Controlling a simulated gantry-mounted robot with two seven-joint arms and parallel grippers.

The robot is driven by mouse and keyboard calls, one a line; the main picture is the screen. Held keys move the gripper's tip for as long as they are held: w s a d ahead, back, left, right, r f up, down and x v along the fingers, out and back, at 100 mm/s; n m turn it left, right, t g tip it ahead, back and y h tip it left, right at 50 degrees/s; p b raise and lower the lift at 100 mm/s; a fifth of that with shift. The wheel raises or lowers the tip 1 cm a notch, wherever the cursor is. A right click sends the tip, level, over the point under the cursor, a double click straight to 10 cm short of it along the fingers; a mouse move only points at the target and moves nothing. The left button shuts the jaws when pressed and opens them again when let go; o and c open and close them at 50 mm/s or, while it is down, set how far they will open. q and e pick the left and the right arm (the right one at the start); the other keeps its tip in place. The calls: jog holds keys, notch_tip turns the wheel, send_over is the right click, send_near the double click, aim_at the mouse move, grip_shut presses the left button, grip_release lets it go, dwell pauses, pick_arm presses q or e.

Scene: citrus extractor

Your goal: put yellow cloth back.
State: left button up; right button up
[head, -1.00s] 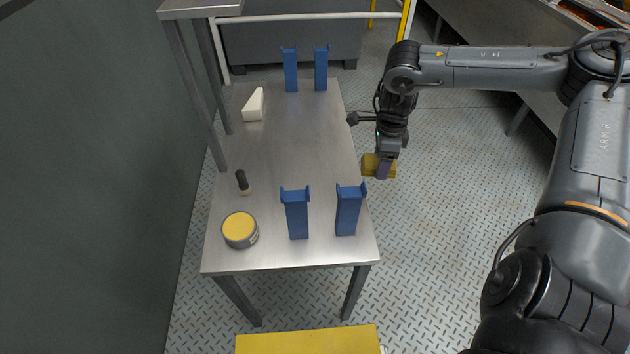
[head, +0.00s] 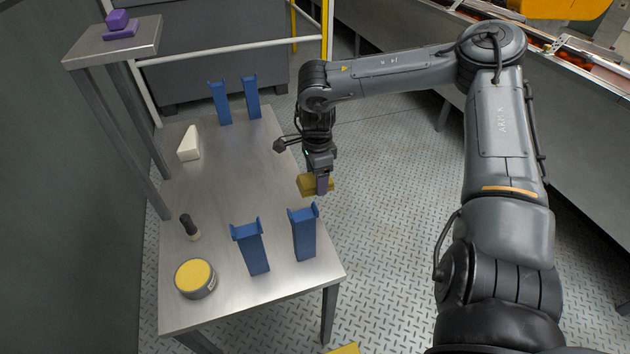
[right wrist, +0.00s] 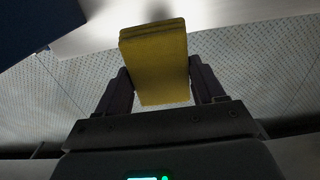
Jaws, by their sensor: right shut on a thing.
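The yellow cloth (head: 307,186) is a folded block held in my right gripper (head: 321,187), beside the right edge of the metal table (head: 225,190) and over the floor. In the right wrist view the cloth (right wrist: 155,62) sits between the two fingers of my right gripper (right wrist: 160,88), which are shut on it. A second item on a small raised shelf (head: 90,45) is a purple block (head: 118,18) on a purple base. My left gripper is not in any view.
Blue upright brackets stand in pairs, near (head: 250,248) and far (head: 220,103). A white wedge (head: 188,145), a dark-handled brush (head: 190,228) and a round tin with a yellow top (head: 194,278) stand along the table's left. The table's middle is clear.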

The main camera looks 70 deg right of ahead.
jog(key=b, duration=0.6)
send_over(282, 213)
notch_tip(282, 213, down, 8)
jog(key=shift+w+f, duration=0.1)
jog(key=shift+f+b, duration=0.5)
jog(key=shift+f, duration=0.2)
jog(key=shift+f, duration=0.2)
jog(key=o, duration=1)
jog(key=shift+f, duration=0.1)
